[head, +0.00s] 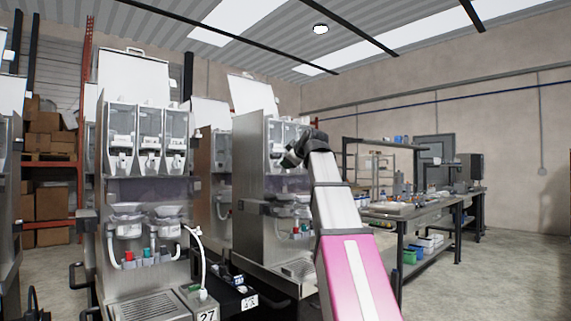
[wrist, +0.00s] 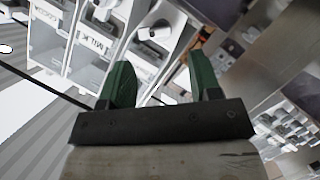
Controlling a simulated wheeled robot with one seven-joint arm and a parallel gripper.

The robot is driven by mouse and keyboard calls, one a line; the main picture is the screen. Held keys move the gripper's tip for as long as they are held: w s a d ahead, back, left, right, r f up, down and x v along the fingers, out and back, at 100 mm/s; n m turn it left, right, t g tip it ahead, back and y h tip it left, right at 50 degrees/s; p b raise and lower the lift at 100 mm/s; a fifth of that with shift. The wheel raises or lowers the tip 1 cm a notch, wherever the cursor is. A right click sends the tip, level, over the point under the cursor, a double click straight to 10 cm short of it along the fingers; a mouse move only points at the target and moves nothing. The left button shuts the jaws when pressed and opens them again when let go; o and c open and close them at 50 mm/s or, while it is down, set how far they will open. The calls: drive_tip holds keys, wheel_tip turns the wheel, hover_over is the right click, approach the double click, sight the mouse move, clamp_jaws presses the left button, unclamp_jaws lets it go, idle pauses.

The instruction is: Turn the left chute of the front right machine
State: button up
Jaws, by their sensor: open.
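The front right machine (head: 250,170) is a tall steel dispenser with clear hoppers near its top. My gripper (head: 293,156) is at hopper height in front of it and hides part of its chutes. In the wrist view the green fingers of my gripper (wrist: 160,62) are apart, with nothing seen held between them. A white chute (wrist: 155,33) shows just beyond the gap between the fingertips, apart from them as far as I can tell. Another white chute (wrist: 104,8) is at the top edge. Which of these is the left chute I cannot tell.
Another dispenser (head: 140,185), marked 27, stands to the left with three hoppers and a white hose. A label reading MILK (wrist: 92,43) is on a hopper. A steel workbench (head: 415,208) with items stands at the right. The floor (head: 500,265) at the right is clear.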

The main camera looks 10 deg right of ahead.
drive_tip(key=shift+v, duration=2.2)
drive_tip(key=shift+c, duration=0.3)
